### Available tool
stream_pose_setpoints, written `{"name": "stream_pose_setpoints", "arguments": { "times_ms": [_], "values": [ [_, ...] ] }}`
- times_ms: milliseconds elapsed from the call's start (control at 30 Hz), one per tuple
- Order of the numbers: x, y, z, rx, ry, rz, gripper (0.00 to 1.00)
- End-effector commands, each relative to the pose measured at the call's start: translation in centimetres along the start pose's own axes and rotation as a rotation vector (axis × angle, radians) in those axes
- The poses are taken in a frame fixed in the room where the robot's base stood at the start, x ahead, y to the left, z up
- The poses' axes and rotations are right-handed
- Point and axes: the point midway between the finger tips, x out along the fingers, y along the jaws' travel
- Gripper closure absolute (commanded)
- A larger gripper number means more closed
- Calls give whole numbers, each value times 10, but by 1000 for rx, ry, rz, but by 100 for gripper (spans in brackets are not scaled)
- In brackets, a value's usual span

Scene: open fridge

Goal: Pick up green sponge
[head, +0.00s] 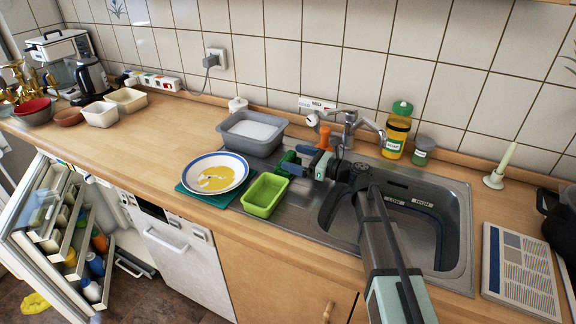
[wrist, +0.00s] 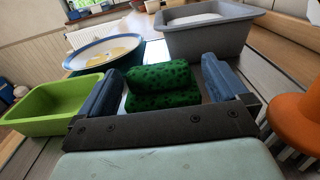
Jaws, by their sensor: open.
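The green sponge (wrist: 160,77) is dark green with black speckles. In the wrist view it lies ahead of my gripper, framed between the two blue fingers, and looks like two stacked green pieces; I cannot tell whether they are one sponge. My gripper (wrist: 167,84) is open, and its jaws are not closed on the sponge. How far the sponge reaches between the fingertips is hard to tell. In the head view the sponge (head: 287,163) shows as a small dark green patch beside my gripper (head: 307,163), at the left edge of the sink; it is partly hidden.
A bright green tub (head: 264,195) stands left of the sponge. A plate with yellow marks (head: 215,174) sits on a teal mat. A grey basin (head: 251,132) is behind. An orange object (head: 325,137) and the faucet (head: 349,125) stand close on the right.

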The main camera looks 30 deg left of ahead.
Motion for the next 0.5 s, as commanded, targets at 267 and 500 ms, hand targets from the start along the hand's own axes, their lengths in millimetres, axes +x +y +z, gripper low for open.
{"name": "stream_pose_setpoints", "arguments": {
  "times_ms": [267,500],
  "values": [
    [29,4,0,0,0,2,0],
    [50,4,0,1,2,-1,0]
  ]
}}
